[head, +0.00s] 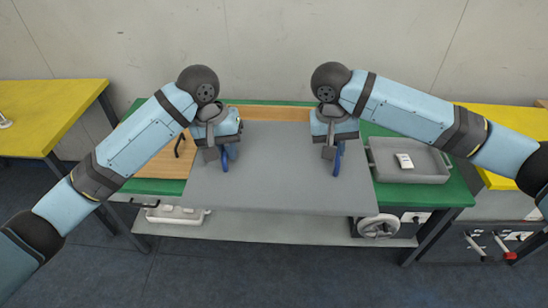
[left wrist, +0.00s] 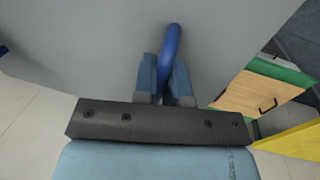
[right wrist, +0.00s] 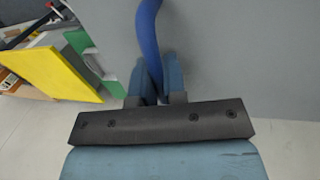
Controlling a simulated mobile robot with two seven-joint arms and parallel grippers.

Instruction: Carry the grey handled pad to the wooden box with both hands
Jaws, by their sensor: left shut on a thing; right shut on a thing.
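The grey pad (head: 280,180) is a large flat board with two blue handles, in the middle of the head view. It hides part of the green table (head: 455,190) and reaches past its front edge. My left gripper (head: 224,155) is shut on the left blue handle (left wrist: 171,50). My right gripper (head: 337,155) is shut on the right blue handle (right wrist: 148,40). A wooden box or board (head: 160,163) with a dark handle shows left of the pad, and a wooden strip (head: 270,113) shows behind it. The pad hides the rest of the wood.
A grey tray (head: 420,178) with a white device (head: 404,160) lies right of the pad on the green table. Yellow tables (head: 50,110) stand at both sides. A lower shelf (head: 260,230) holds a white item (head: 175,214) and a grey coiled item (head: 378,227).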

